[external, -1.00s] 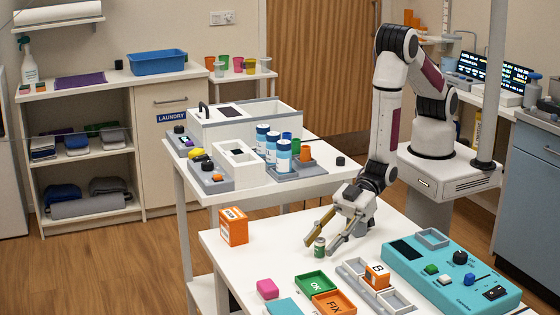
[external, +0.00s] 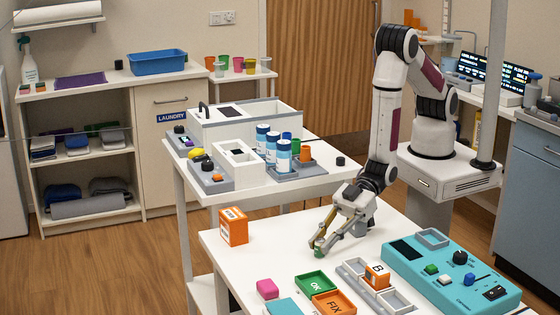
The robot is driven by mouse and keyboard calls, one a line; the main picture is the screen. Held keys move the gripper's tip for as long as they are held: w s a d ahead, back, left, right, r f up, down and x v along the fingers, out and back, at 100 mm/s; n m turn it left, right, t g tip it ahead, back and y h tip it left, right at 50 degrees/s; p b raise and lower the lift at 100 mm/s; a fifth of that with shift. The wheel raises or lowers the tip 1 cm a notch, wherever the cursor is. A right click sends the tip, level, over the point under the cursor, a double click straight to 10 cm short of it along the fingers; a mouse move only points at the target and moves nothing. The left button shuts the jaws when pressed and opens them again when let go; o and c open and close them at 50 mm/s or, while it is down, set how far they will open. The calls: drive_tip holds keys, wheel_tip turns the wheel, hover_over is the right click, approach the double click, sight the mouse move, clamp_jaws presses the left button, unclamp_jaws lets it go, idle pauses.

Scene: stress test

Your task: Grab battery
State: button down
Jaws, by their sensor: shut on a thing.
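The battery (external: 318,252) is a small green cylinder with a pale top, standing on the white table behind the green OK tray. My gripper (external: 319,246) reaches down to it from the upper right. Its fingers are shut on the battery, which still appears to be at table level. The fingers hide part of the battery.
The green OK tray (external: 315,282) and orange FIX tray (external: 333,304) lie in front. A grey tray holds an orange B block (external: 377,275) to the right, beside a teal device (external: 450,272). An orange box (external: 233,226) and pink block (external: 267,289) stand left.

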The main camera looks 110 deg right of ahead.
drive_tip(key=shift+r, duration=0.1)
wheel_tip(320, 180, up, 10)
idle(0.9)
drive_tip(key=shift+d, duration=0.1)
idle(0.4)
